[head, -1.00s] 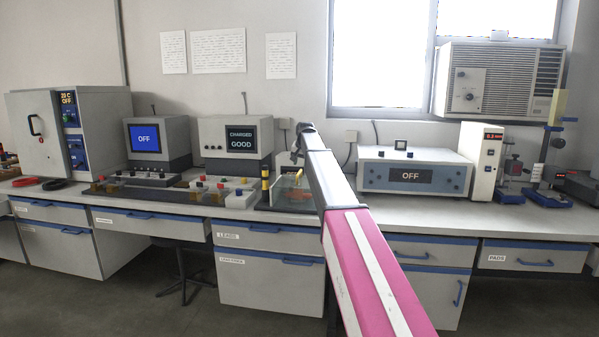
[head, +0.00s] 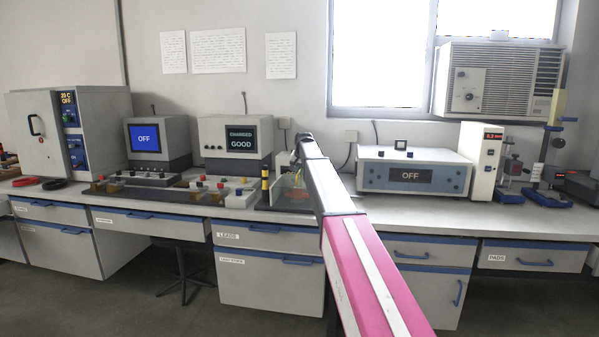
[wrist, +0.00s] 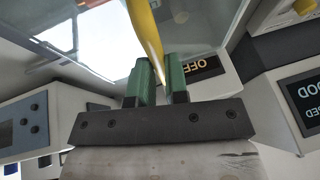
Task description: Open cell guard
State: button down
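The cell guard (head: 284,185) is a clear, see-through cover on the bench, just right of a yellow-and-black post. My gripper (head: 297,160) is at the top of the guard; the end of my arm partly hides it. In the wrist view, the two green fingers of my gripper (wrist: 158,75) stand close together with the yellow guard handle (wrist: 146,30) between them. The fingers look shut on the handle, with no clear gap seen beside it. What lies inside the guard is hard to make out.
The yellow-and-black post (head: 265,185) stands close on the left. A charger screen reading GOOD (head: 241,140) is behind left, and a blue-grey instrument reading OFF (head: 411,175) stands to the right. Small blocks (head: 205,184) crowd the bench on the left.

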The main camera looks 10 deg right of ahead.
jog(key=s+d, duration=0.3)
jog(key=d, duration=0.7)
jog(key=s+d, duration=0.3)
jog(key=d, duration=0.7)
jog(key=shift+s, duration=0.2)
jog(key=c, duration=1.1)
grip_release()
jog(key=v, duration=1)
jog(key=shift+s+r, duration=0.2)
jog(key=shift+r, duration=0.2)
